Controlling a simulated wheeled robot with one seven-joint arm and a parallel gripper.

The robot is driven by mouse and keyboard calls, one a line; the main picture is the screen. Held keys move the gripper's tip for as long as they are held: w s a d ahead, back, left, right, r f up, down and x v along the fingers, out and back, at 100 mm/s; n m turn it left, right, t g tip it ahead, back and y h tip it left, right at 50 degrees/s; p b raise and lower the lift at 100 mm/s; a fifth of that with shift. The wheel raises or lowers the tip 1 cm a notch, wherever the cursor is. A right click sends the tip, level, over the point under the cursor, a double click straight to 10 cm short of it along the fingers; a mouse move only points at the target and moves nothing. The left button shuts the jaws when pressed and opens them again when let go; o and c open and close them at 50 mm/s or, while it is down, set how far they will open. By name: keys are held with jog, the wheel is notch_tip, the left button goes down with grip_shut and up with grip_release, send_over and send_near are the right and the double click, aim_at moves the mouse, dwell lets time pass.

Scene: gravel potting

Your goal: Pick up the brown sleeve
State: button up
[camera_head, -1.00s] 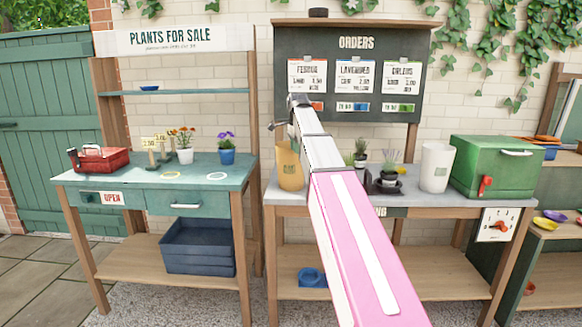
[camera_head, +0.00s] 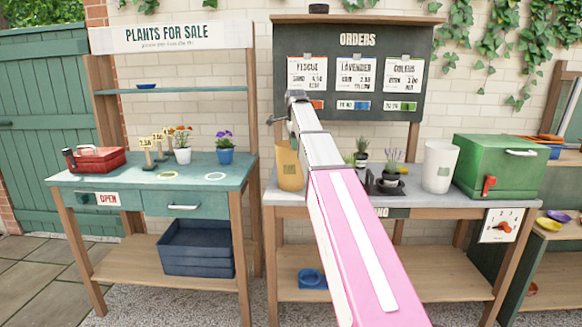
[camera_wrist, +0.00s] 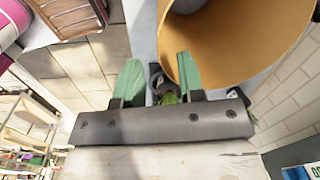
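The brown sleeve (camera_head: 290,170) stands near the left end of the grey-topped bench under the orders board, partly behind my arm. In the wrist view the sleeve (camera_wrist: 235,45) is large and close, with its wide round mouth and tan inside facing the camera. My gripper (camera_wrist: 158,60) is open, its two green fingers apart. The right finger overlaps the sleeve's mouth, and the left finger is outside its edge. I cannot tell whether either finger touches the sleeve. In the head view the fingers are hard to make out.
Small potted plants on a dark tray (camera_head: 385,187), a white bin (camera_head: 438,165) and a green box (camera_head: 497,165) stand to the right on the bench. The orders board (camera_head: 390,70) rises behind. A teal table (camera_head: 130,178) with flowers is to the left.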

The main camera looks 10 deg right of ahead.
aim_at(294, 153)
jog(key=f, duration=0.4)
jog(key=shift+w+a+f, duration=0.1)
jog(key=shift+w+f, duration=0.15)
jog(key=shift+f, duration=0.05)
grip_shut()
jog(key=shift+r, duration=0.15)
